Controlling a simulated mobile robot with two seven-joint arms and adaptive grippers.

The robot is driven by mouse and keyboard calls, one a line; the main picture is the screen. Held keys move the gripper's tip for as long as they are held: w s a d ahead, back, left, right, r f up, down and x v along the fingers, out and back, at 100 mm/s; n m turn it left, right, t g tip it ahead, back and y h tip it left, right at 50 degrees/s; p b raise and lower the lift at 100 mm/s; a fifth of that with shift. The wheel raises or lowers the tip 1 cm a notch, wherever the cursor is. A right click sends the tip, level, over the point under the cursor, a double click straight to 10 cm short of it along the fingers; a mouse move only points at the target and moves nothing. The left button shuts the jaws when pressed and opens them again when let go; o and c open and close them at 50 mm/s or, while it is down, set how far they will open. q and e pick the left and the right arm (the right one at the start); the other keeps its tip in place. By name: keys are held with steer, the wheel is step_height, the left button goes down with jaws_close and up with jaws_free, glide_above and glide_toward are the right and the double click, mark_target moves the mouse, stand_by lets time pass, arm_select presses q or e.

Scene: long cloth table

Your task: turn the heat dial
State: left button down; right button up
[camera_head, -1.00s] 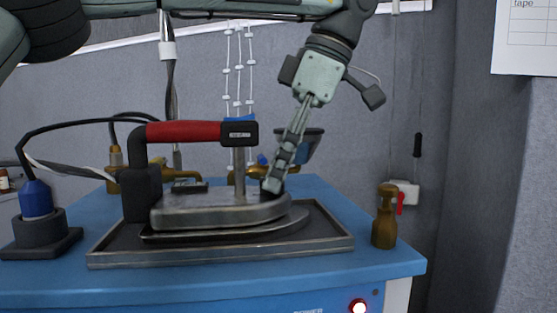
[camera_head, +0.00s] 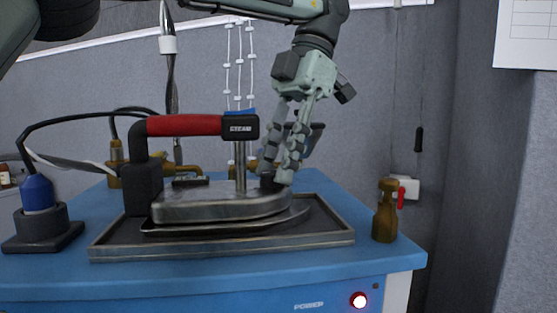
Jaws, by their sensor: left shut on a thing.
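The steam iron (camera_head: 225,206) has a grey metal body and a red handle (camera_head: 185,126) with a black "STEAM" end. It sits on the metal tray (camera_head: 220,253) on the blue table. The heat dial (camera_head: 266,183) shows as a small dark knob on top of the iron, near its right end, partly hidden by the fingers. My left gripper (camera_head: 276,178) reaches down from above and is shut on the dial, its two fingers on either side. My right gripper is not in view.
A black-based blue plug fitting (camera_head: 39,215) with cables stands on the left. Brass pipes lie behind the iron. A lit power button (camera_head: 359,300) is on the blue front.

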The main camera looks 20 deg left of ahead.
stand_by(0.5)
arm_select(q)
steer(key=c, duration=1.2)
jaws_free()
steer(key=shift+o, duration=0.2)
